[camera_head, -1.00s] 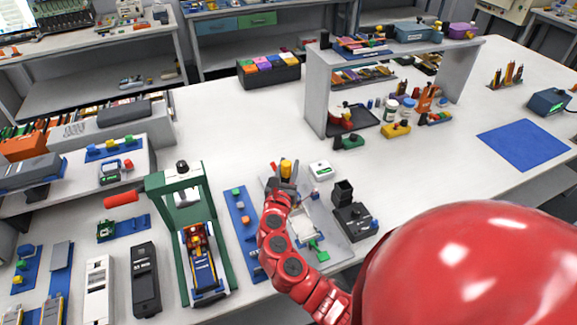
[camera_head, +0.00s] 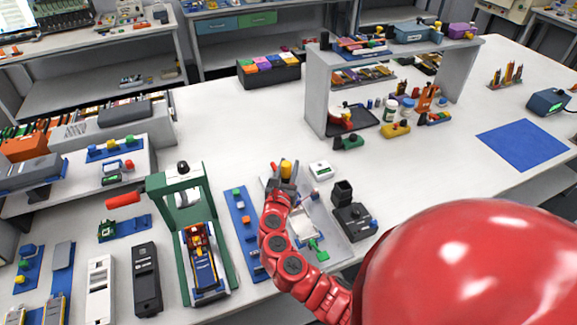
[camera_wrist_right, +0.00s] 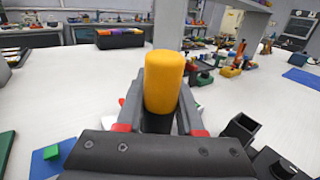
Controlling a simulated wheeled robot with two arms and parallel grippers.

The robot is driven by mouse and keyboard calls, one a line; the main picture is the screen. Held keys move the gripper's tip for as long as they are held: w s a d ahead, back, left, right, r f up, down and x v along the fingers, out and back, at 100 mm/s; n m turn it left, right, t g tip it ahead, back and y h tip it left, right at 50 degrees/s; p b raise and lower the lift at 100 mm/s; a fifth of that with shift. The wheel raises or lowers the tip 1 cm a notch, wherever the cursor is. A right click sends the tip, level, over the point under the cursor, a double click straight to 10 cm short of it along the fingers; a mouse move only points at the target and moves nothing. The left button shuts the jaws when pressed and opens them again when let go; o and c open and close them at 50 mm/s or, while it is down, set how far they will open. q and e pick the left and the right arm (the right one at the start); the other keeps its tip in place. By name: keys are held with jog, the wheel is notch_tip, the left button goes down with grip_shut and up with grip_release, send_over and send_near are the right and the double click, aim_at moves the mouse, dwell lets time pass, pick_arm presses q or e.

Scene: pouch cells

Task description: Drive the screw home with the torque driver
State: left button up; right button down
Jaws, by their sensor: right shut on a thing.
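The torque driver shows as a yellow handle (camera_wrist_right: 163,82) standing upright between the fingers of my right gripper (camera_wrist_right: 160,118) in the right wrist view. In the head view the yellow handle (camera_head: 287,167) sticks up above my right gripper (camera_head: 284,180), over the grey plate (camera_head: 335,252) at the front of the table. The gripper is shut on the driver. The driver's lower end and the screw are hidden behind the gripper and my arm. My left gripper is out of view.
A green press frame (camera_head: 223,240) stands left of the plate, with a blue strip (camera_head: 238,225) between. A black device (camera_head: 354,221) with an open black box sits to the right. A white box (camera_head: 320,168) lies behind. The table's middle is clear beyond it.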

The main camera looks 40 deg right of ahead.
jog(key=shift+f+b, duration=0.4)
jog(key=shift+f, duration=0.3)
dwell(1.1)
jog(key=shift+f+p, duration=0.35)
jog(key=shift+p, duration=0.45)
dwell(2.1)
notch_tip(320, 180, up, 7)
jog(key=p, duration=0.6)
jog(key=shift+r+p, duration=0.15)
jog(key=shift+p, duration=0.15)
dwell(0.3)
